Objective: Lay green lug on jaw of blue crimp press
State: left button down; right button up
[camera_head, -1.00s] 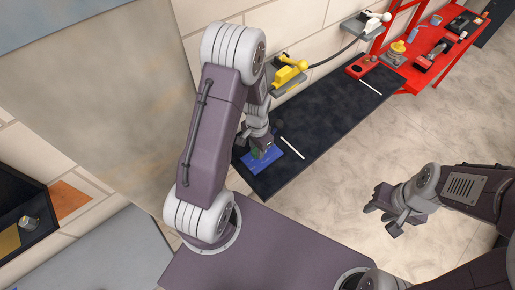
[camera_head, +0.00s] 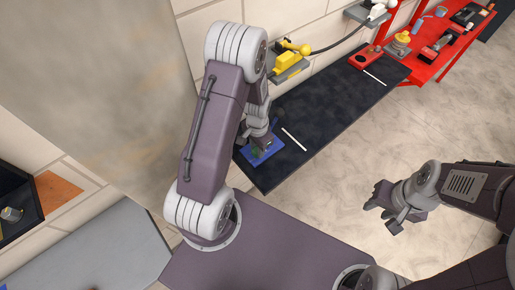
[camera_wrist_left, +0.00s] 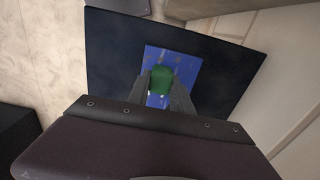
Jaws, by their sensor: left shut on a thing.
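The green lug (camera_wrist_left: 160,80) is between the fingertips of my left gripper (camera_wrist_left: 163,88) in the left wrist view. In the head view my left gripper (camera_head: 259,144) is low over the flat blue rectangle on the dark bench. That blue area (camera_wrist_left: 183,66) lies behind the lug in the wrist view and also shows in the head view (camera_head: 274,149). I cannot make out a jaw on it, nor whether the lug touches it. My right gripper (camera_head: 384,204) is open and empty, over the floor on the right.
The dark bench top (camera_head: 325,115) is mostly bare, with white strips (camera_head: 294,139) on it. A yellow tool (camera_head: 287,58) sits on a wall shelf behind. A red bench (camera_head: 440,60) with several items stands at the back right.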

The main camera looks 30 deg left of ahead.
pick_arm(q)
jog(key=shift+f+b, duration=0.5)
jog(key=shift+f, duration=0.15)
jog(key=c, duration=1.1)
grip_release()
jog(key=shift+o, duration=0.2)
jog(key=shift+r, duration=0.1)
notch_tip(320, 180, up, 9)
jog(key=shift+b, duration=0.3)
